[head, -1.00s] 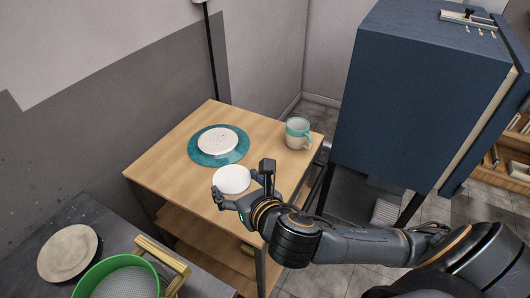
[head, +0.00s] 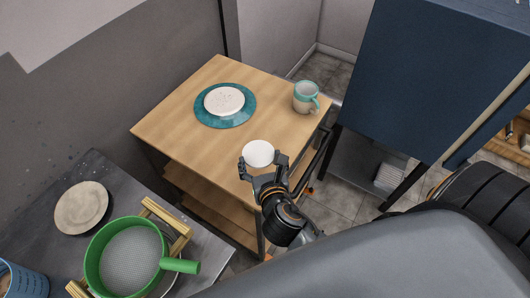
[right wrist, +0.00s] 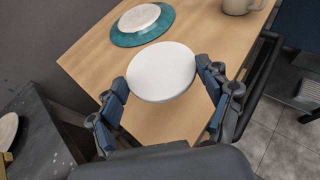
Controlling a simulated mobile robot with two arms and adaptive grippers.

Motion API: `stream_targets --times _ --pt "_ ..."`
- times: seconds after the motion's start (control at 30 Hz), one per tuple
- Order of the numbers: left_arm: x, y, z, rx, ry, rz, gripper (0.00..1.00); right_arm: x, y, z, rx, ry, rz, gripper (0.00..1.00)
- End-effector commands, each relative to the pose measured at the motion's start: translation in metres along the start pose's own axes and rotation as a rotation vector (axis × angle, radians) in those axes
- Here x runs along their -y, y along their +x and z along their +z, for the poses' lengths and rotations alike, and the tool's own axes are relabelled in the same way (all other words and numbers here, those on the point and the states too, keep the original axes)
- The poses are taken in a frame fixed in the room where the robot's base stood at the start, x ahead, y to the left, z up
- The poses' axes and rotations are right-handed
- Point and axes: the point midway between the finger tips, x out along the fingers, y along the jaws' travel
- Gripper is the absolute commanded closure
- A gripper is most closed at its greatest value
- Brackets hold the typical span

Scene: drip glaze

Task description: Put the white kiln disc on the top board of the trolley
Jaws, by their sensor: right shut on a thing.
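The white kiln disc (head: 258,153) is between the fingers of my right gripper (head: 262,163), which is shut on it. In the right wrist view the white disc (right wrist: 161,72) is gripped at its edges by the two fingers of the right gripper (right wrist: 163,85). The disc is over the near edge of the trolley's wooden top board (head: 200,155); I cannot tell whether it touches the board. A teal plate (head: 201,116) with a speckled pale disc (head: 224,100) on it lies on the board. My left gripper is not in view.
A teal-rimmed mug (head: 306,98) stands at the board's right corner. A dark blue kiln (head: 435,75) stands to the right. A dark bench (head: 125,190) at the left holds a green sieve (head: 97,262) and a round beige disc (head: 81,207). The board's front-left is bare.

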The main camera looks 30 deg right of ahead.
Motion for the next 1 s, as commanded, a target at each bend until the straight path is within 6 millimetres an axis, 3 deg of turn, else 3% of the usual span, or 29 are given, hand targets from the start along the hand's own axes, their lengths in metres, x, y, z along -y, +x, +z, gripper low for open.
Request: stream_targets --times 0.07,0.1,0.3,0.53,0.73,1.0 --pt "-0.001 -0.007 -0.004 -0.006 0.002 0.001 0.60 0.009 0.021 0.002 0.002 -0.003 -0.003 0.57" --pt "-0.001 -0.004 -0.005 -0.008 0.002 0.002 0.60 0.011 0.030 -0.008 -0.001 -0.004 -0.002 0.57" --pt "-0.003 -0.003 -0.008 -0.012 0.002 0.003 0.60 0.020 0.065 -0.028 -0.001 0.000 -0.001 0.57" --pt "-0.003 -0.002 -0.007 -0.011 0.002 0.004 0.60 0.026 0.082 -0.039 0.000 -0.001 0.000 0.57" --pt "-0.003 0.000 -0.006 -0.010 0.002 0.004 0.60 0.025 0.092 -0.065 -0.002 0.001 0.001 0.57" --pt "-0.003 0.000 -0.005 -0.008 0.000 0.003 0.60 0.025 0.092 -0.066 0.000 0.000 0.002 0.57"
